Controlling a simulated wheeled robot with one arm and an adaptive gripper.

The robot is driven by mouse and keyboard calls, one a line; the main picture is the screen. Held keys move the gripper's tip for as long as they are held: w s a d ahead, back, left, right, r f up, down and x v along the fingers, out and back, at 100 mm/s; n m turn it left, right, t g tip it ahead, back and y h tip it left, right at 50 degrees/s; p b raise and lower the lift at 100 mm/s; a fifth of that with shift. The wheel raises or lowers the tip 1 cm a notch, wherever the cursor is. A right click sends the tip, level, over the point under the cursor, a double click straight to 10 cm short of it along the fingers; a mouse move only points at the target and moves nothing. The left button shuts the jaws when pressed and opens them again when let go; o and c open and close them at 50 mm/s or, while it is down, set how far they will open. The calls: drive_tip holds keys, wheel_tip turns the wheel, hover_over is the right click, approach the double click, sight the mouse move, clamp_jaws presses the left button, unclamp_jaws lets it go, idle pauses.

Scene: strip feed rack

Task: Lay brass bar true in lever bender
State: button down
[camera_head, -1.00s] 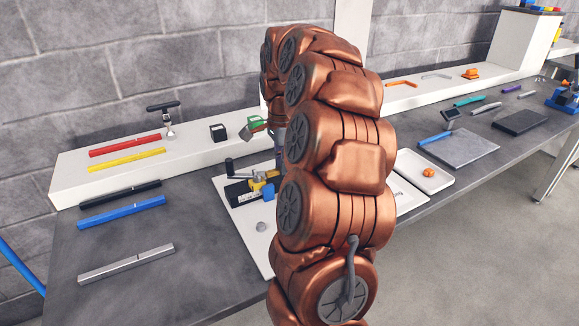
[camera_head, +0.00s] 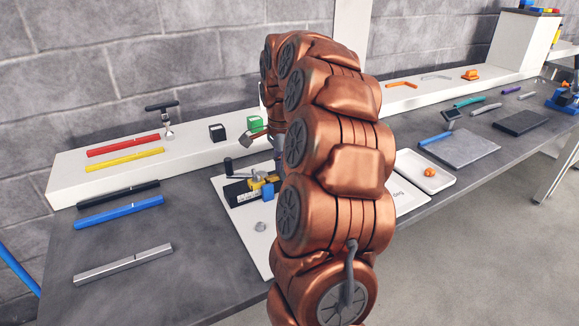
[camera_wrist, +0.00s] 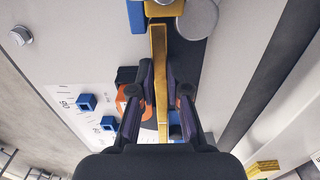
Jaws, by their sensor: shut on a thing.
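In the wrist view my gripper (camera_wrist: 159,91) is shut on the brass bar (camera_wrist: 158,68), a long gold strip pointing up the picture. The bar's far end lies by the bender's yellow block (camera_wrist: 164,7), with a grey disc (camera_wrist: 198,17) to its right and a blue block (camera_wrist: 137,16) to its left. I cannot tell whether the bar touches them or sits flat. In the head view the lever bender (camera_head: 243,192) stands on a white board, dark with yellow and blue parts and a lever. My arm hides the bar and most of the gripper there.
Blue clips (camera_wrist: 86,101) are on the marked white board in the wrist view. In the head view, red (camera_head: 123,145), yellow, black, blue and silver (camera_head: 123,264) bars lie at left. A white tray (camera_head: 440,184) holds an orange piece at right.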

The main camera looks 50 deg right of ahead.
drive_tip(key=shift+f, duration=0.25)
drive_tip(key=c, duration=1.1)
unclamp_jaws()
drive_tip(key=shift+r, duration=6)
drive_tip(key=shift+a, duration=0.1)
